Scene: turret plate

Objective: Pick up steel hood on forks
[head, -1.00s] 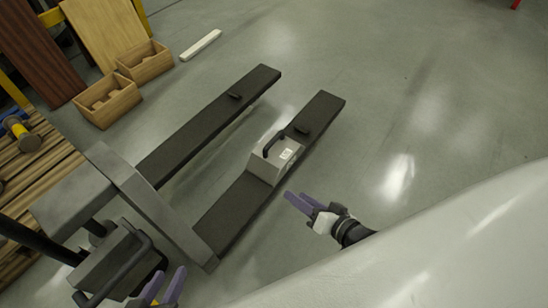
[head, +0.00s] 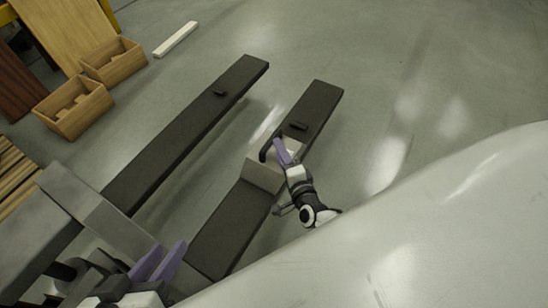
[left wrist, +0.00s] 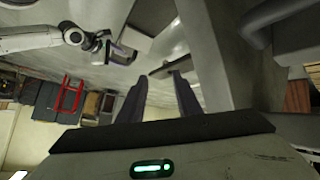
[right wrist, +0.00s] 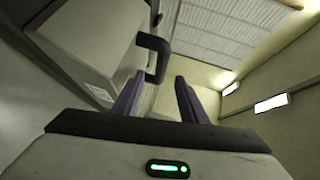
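The steel hood (head: 262,175) is a pale grey box with a black handle (head: 264,152), sitting on the right-hand dark fork (head: 226,222). My right gripper (head: 282,151) is at the hood's top, close to the handle and partly covering the box. In the right wrist view the hood (right wrist: 85,45) fills the upper left. Its handle (right wrist: 156,56) shows just beyond the open fingers (right wrist: 157,92); I cannot tell whether it lies between them. My left gripper (head: 160,262) is open and empty near the fork carriage, left of the hood; its fingers (left wrist: 160,85) stand apart in the left wrist view.
The other fork (head: 190,130) runs parallel on the left, with a small black block on it. Two wooden boxes (head: 114,62) and a white bar (head: 176,39) lie at the upper left. The grey carriage (head: 105,215) is at lower left. Floor right of the forks is clear.

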